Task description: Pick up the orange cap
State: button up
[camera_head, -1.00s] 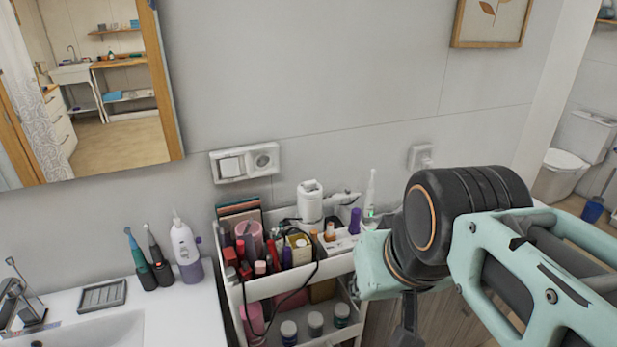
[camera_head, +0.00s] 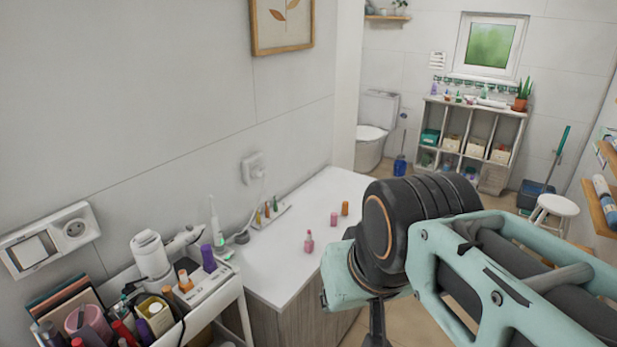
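A small orange cap-like piece (camera_head: 345,208) stands on the white counter (camera_head: 290,265), near its far right edge. Orange-topped items (camera_head: 184,281) also stand on the cart, beside a purple bottle (camera_head: 208,258); I cannot tell which of these is the orange cap. My arm fills the lower right of the view. Part of my gripper (camera_head: 376,326) shows as a dark shape below the wrist, apart from these items. Its fingertips are not clearly visible, so I cannot tell if it is open or holds anything.
A pink bottle (camera_head: 309,243) and a small reddish piece (camera_head: 334,219) stand on the counter. A tray (camera_head: 271,216) with several small bottles lies by the wall. A white toothbrush (camera_head: 216,222) stands near the crowded cart (camera_head: 228,293). The counter's middle is mostly clear.

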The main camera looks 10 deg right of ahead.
aim_at(345, 204)
jog(key=z, duration=0.5)
jog(key=u, duration=1.45)
jog(key=i+l, duration=0.15)
jog(key=l, duration=0.25)
jog(key=i+l, duration=0.1)
jog(key=l, duration=0.25)
jog(key=i+l, duration=0.15)
jog(key=l, duration=0.25)
jog(key=i+l, duration=0.1)
jog(key=l, duration=0.3)
jog(key=i+l, duration=0.15)
jog(key=l, duration=0.25)
jog(key=i+l+z, duration=0.1)
jog(key=l, duration=0.25)
jog(key=i+l, duration=0.2)
jog(key=l, duration=0.2)
jog(key=i+l, duration=0.1)
jog(key=l, duration=0.25)
